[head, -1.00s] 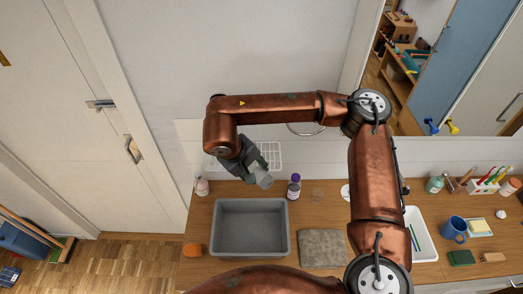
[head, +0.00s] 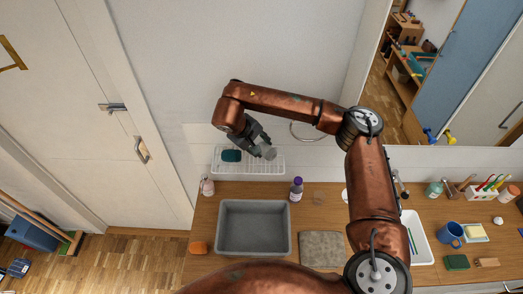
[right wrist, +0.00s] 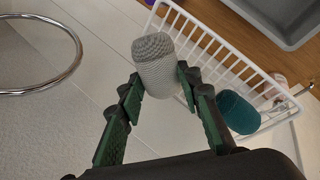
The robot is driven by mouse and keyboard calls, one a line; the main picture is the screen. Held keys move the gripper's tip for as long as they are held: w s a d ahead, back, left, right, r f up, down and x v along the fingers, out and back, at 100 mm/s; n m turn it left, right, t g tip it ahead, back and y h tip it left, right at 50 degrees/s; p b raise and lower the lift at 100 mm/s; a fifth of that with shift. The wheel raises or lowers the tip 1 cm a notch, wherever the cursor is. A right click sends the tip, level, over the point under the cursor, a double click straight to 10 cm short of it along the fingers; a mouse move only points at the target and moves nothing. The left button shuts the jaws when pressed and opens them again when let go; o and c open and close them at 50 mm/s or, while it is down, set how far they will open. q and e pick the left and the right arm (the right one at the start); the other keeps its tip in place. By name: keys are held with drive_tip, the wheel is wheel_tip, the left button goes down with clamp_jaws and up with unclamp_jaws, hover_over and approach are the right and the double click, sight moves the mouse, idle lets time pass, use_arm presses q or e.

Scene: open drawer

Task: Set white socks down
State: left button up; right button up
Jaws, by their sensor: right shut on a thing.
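The white socks, a light grey-white knitted roll (head: 270,153), are held in my right gripper (head: 262,150). In the right wrist view the roll (right wrist: 156,68) sits between the green-padded fingertips (right wrist: 158,84), which are shut on it. In the head view it appears over the right part of a white wire basket (head: 222,170) on the wall. My left gripper is not in view.
A dark teal roll (head: 231,155) lies in the basket's left part. Below are a grey basin (head: 223,250), a purple-capped bottle (head: 296,190), a soap bottle (head: 207,187) and a folded grey cloth (head: 321,249) on the wooden counter. A metal ring (right wrist: 70,70) is near the gripper.

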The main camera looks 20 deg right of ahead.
drive_tip(key=shift+w+d+f, duration=0.2)
drive_tip(key=shift+w+f, duration=0.2)
drive_tip(key=shift+f, duration=0.1)
drive_tip(key=shift+w+d+f, duration=0.2)
drive_tip(key=shift+w+f, duration=0.2)
drive_tip(key=shift+f, duration=0.1)
wheel_tip(320, 180, down, 3)
drive_tip(key=shift+w+d+p, duration=0.1)
drive_tip(key=shift+w+p, duration=0.05)
drive_tip(key=shift+p, duration=0.95)
drive_tip(key=shift+f, duration=0.35)
drive_tip(key=shift+f, duration=0.1)
drive_tip(key=o, duration=1.2)
drive_tip(key=shift+c, duration=0.2)
